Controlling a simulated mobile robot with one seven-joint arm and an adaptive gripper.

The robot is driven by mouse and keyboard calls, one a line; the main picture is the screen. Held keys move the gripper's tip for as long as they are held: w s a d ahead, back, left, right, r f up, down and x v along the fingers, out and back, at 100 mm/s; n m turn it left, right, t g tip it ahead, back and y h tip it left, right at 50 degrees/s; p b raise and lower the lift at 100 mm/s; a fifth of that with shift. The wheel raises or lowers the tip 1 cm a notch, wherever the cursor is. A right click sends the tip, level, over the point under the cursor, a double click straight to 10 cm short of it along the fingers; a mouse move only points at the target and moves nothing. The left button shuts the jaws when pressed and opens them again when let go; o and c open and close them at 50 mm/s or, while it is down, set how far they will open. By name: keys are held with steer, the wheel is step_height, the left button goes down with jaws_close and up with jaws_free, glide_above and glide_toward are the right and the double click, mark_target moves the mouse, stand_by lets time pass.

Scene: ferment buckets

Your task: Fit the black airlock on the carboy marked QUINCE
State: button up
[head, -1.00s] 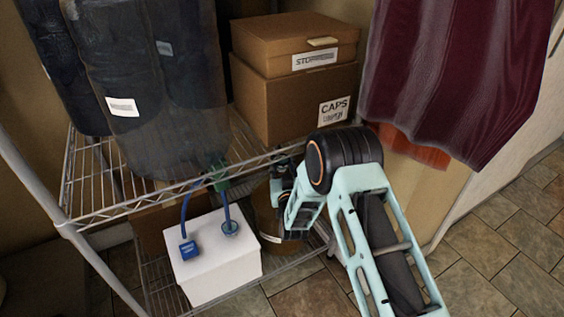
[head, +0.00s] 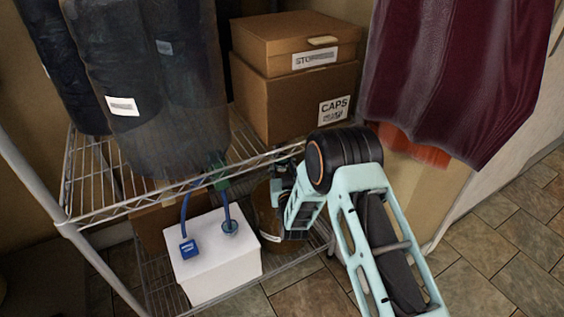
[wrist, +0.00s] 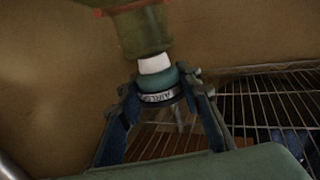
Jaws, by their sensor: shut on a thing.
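My gripper (wrist: 168,105) is shut on a small round piece (wrist: 158,80). The piece has a teal body and a band with pale print that seems to begin "AIRL"; I take it for the airlock, though it does not look plainly black. A white part at its far end meets a dull green-brown body (wrist: 142,30); I cannot tell whether they touch. In the head view, my gripper (head: 287,195) is low beside the upper shelf's front edge, by a brown vessel (head: 268,235) with a pale label. The label is unreadable, so I cannot confirm QUINCE.
A white box (head: 215,265) with blue tubing (head: 186,212) stands on the lower wire shelf. Cartons marked CAPS (head: 295,105) and STOPPERS (head: 290,40), and dark labelled shapes (head: 150,120), crowd the upper shelf. A maroon cloth (head: 450,80) hangs at right.

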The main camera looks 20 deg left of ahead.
steer(key=shift+f, duration=0.9)
stand_by(1.5)
steer(key=o, duration=1.2)
